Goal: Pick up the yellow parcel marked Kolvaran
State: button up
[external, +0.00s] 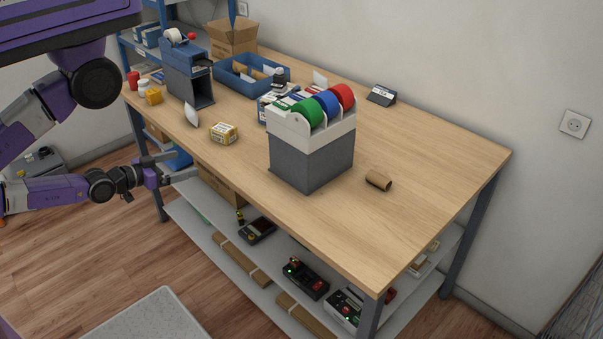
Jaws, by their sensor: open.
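A small yellow box with a pale label (223,133) lies on the wooden table near its front edge. Its lettering is too small to read, so I cannot tell whether it says Kolvaran. Another small yellow item (153,97) stands farther left, near the table's left end; no marking is readable on it. My gripper (184,164) is open and empty. In the picture it is left of and below the labelled box, by the table's front edge, apart from both yellow things.
A grey tape dispenser with colored rolls (312,155) stands right of the labelled box. A small white upright card (191,114) and a dark grey dispenser (189,85) stand to its left. A blue tray (250,88) is behind. A cardboard tube (378,180) lies right; the table's right end is clear.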

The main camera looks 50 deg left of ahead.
jog(key=w+a+r+t+y+p, duration=0.1)
jog(key=w+a+r+p, duration=0.1)
jog(key=w+r, duration=0.25)
jog(key=n+g+y+p, duration=0.1)
jog(key=n+y+p, duration=0.2)
send_over(219, 130)
jog(key=s, duration=0.2)
jog(key=shift+d+f, duration=0.2)
jog(key=shift+f, duration=0.1)
notch_tip(219, 130, down, 3)
jog(key=shift+s+f+g+h, duration=0.2)
jog(key=shift+g+h, duration=0.2)
jog(key=shift+g, duration=0.5)
jog(key=shift+f, duration=0.3)
jog(key=shift+w+f, duration=0.15)
jog(key=shift+f, duration=0.05)
jog(key=p+x, duration=0.1)
jog(key=x, duration=0.6)
jog(key=shift+w+p, duration=0.15)
jog(key=shift+p, duration=0.25)
